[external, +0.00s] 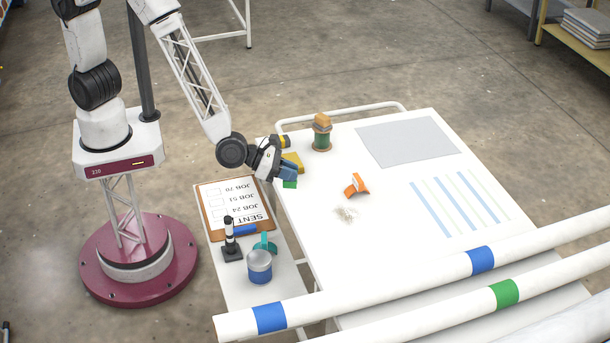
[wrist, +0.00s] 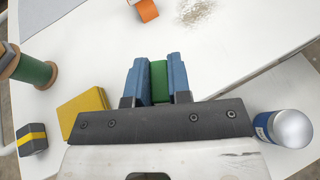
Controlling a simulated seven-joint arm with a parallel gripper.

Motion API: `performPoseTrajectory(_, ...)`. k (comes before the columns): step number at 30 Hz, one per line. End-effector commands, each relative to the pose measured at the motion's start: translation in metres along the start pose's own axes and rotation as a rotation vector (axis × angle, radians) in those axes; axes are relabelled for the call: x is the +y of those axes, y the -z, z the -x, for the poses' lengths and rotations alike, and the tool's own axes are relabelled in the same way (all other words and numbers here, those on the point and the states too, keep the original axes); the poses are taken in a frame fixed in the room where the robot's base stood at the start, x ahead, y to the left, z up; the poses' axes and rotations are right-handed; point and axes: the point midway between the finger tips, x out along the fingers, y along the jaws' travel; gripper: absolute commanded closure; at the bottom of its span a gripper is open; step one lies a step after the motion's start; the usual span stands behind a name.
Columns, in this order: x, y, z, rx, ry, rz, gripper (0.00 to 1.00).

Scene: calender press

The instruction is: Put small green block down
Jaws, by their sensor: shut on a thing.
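The small green block (wrist: 158,82) sits between the two blue fingers of my gripper (wrist: 159,78) in the wrist view. My gripper is shut on it. In the external view the block (external: 290,184) shows just below my gripper (external: 288,174), near the left edge of the white table (external: 310,235). I cannot tell whether the block touches the table top.
A yellow block (wrist: 84,112) lies beside my gripper. A green spool (external: 321,138) and an orange piece (external: 357,185) stand on the table. Clipboard (external: 206,215), black-and-white post (external: 230,240) and blue can (external: 260,267) occupy the side shelf. Long white rollers (external: 400,290) cross the front.

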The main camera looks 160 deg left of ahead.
Motion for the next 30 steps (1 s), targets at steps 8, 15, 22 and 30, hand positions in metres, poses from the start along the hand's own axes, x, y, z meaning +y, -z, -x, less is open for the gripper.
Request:
performPoseTrajectory(8, -0.017, -0.010, -0.034, 0.000, 0.000, 0.000, 1.00)
performPoseTrajectory(15, -0.030, -0.017, -0.059, 0.000, 0.000, 0.001, 1.00)
performPoseTrajectory(22, -0.036, -0.021, -0.071, 0.001, 0.000, -0.001, 1.00)
performPoseTrajectory(30, -0.036, -0.021, -0.072, 0.000, 0.000, 0.000, 1.00)
